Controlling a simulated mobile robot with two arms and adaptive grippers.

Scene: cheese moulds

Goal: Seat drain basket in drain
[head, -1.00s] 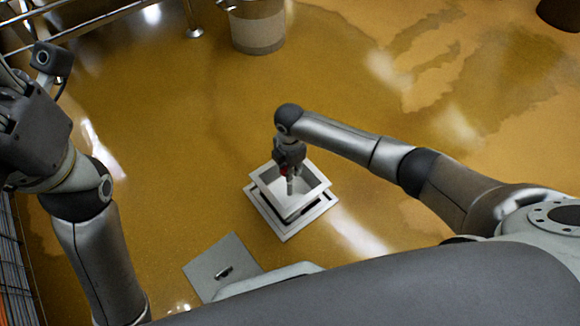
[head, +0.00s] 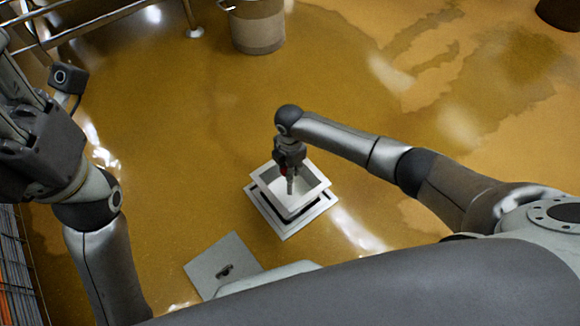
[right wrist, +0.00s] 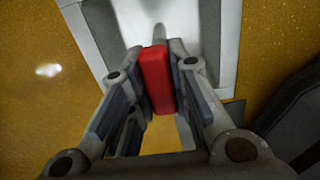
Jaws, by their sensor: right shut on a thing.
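The drain basket (head: 267,192) is a pale grey, square, open-topped box in the middle of the head view. It sits over the square drain (head: 318,210), whose pale frame shows around it; I cannot tell how deep it sits. My right gripper (head: 290,183) reaches down into the basket from above. In the right wrist view its fingers are shut on a red grip (right wrist: 157,80), with the basket's pale inside (right wrist: 190,35) beyond. My left gripper (head: 20,125) is at the left edge, away from the drain and partly cut off; its opening is unclear.
A flat grey plate (head: 212,258) with a dark slot lies on the floor in front of the drain, partly behind my base. A metal pot (head: 257,28) stands at the back. Metal rails run top left and a wire rack lower left.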

